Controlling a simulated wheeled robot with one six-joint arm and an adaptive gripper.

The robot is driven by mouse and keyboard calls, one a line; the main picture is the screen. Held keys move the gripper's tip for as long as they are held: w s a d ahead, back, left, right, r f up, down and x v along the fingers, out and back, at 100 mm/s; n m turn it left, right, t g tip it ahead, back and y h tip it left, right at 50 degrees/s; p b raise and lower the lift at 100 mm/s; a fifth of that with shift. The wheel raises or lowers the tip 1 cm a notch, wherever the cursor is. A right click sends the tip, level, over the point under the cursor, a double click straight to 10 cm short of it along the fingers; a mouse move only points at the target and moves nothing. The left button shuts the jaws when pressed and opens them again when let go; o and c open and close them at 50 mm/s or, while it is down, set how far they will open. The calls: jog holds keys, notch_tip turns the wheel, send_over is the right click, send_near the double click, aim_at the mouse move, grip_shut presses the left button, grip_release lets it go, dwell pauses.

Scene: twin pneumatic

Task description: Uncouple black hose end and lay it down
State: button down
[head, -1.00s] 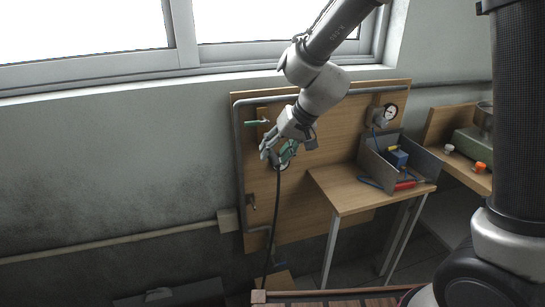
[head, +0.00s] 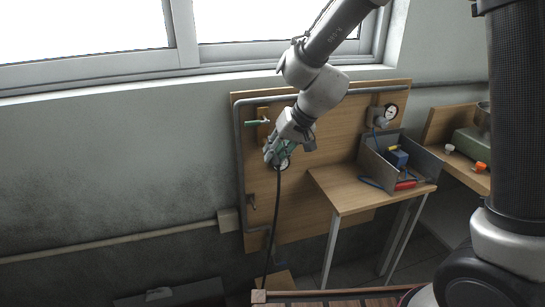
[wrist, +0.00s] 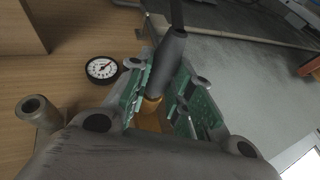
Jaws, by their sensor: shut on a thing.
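My gripper (head: 272,157) is in front of the wooden wall panel (head: 330,140) and is shut on the black hose end. In the wrist view the green-padded fingers (wrist: 160,100) close on both sides of the dark grey hose end (wrist: 168,62), with a brass-coloured part (wrist: 150,107) between them. The black hose (head: 275,215) hangs down from my gripper in the head view, toward the floor. The fingers hide the hose end in the head view, and I cannot tell whether it touches a fitting.
A pressure gauge (wrist: 102,69) is beside the fingers in the wrist view. A wooden table (head: 345,192) at right carries a grey open box (head: 422,160) with tools. A green-handled valve (head: 257,122) is on the panel's upper left. Another gauge (head: 390,111) is at upper right.

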aim_at(278, 162)
jog(key=shift+s+d, duration=0.3)
jog(key=shift+s, duration=0.75)
jog(key=shift+s+d, duration=0.25)
jog(key=shift+s, duration=0.75)
jog(key=shift+s+d, duration=0.3)
jog(key=shift+s, duration=0.6)
jog(key=shift+s+d, duration=0.25)
jog(key=shift+s, duration=0.65)
jog(key=shift+m+t+h, duration=0.3)
jog(key=shift+m, duration=0.5)
jog(key=w+d+f, duration=0.2)
jog(key=w+d, duration=0.3)
jog(key=d, duration=0.3)
jog(key=w+d+f, duration=0.3)
jog(key=w+d, duration=0.2)
jog(key=d, duration=0.3)
jog(key=w+d+f, duration=0.3)
jog(key=w+d, duration=0.3)
jog(key=d, duration=0.3)
jog(key=shift+d+f, duration=0.1)
jog(key=shift+f, duration=0.05)
jog(key=shift+d, duration=0.1)
